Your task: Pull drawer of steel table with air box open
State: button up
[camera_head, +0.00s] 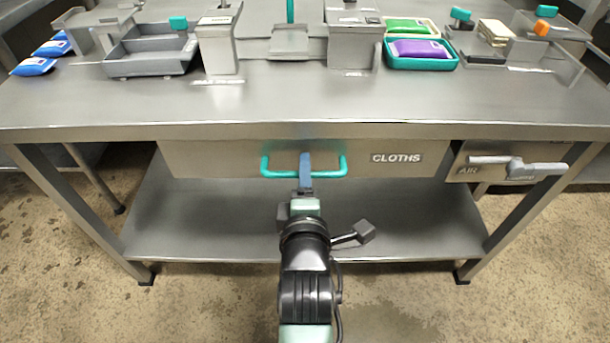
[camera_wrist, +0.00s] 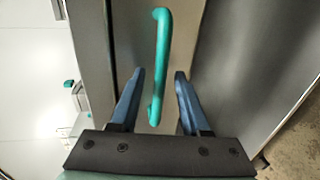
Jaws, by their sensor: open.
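The steel table (camera_head: 300,105) has a drawer (camera_head: 215,160) marked CLOTHS under its top, and the drawer looks shut. A teal bar handle (camera_head: 335,168) runs along the drawer's front; it also shows in the wrist view (camera_wrist: 162,50). The air box (camera_head: 487,170), marked AIR, with a grey lever, hangs under the top at the right. My gripper (camera_head: 305,165) is at the middle of the handle. In the wrist view my gripper's two blue fingers (camera_wrist: 160,75) are open, one on each side of the handle. I cannot tell whether either finger touches it.
A lower shelf (camera_head: 190,220) spans the table's legs beneath the drawer. On the table top are a grey tray (camera_head: 150,62), blue packets (camera_head: 36,66), and a teal tray (camera_head: 422,67) with a purple packet. Concrete floor in front is clear.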

jog(key=shift+w, duration=0.35)
jog(key=shift+c, duration=0.3)
grip_shut()
dwell(1.0)
